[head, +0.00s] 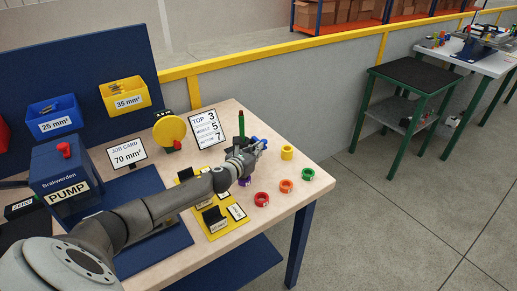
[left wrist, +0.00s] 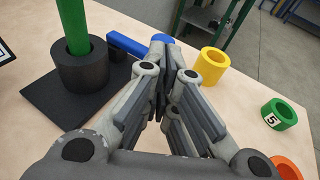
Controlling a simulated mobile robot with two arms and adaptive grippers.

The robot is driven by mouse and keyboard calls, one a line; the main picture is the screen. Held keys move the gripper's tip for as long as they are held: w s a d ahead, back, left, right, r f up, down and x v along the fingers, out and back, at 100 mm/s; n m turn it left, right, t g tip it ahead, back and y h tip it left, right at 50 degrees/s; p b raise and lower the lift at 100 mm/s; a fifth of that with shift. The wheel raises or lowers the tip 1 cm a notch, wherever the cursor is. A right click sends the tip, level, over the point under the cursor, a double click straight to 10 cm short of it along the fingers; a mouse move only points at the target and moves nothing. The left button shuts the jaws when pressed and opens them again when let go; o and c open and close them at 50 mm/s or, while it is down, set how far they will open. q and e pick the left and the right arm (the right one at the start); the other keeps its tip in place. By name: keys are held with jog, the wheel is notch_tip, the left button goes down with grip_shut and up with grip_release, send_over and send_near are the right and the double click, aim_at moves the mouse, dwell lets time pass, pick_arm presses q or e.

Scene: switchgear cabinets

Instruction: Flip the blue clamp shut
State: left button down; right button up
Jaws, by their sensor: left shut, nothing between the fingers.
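My left gripper (head: 252,153) is shut and empty over the right part of the workbench, its fingertips close to blue parts that look like the clamp. In the left wrist view, its fingers (left wrist: 160,52) come together in front of a blue bar (left wrist: 127,45) and a rounded blue end (left wrist: 162,39). The fingers hide the middle of the blue part, so I cannot tell if they touch it. A green rod (left wrist: 73,25) stands upright in a black collar (left wrist: 82,72) on a black base, left of the fingers. My right gripper is not in view.
Yellow (head: 287,153), green (head: 308,174), orange (head: 286,186) and red (head: 262,199) rings lie on the bench to the right. A yellow tray (head: 215,232) lies under my arm. A number card (head: 207,130) stands behind it. A blue pump box (head: 64,170) is at left.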

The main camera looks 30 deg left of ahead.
pick_arm(q)
jog(key=shift+w+f, duration=0.15)
jog(key=shift+w, duration=0.45)
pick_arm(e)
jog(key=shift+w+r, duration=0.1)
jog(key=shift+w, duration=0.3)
pick_arm(q)
jog(key=shift+w+d, duration=0.1)
jog(key=shift+w, duration=0.05)
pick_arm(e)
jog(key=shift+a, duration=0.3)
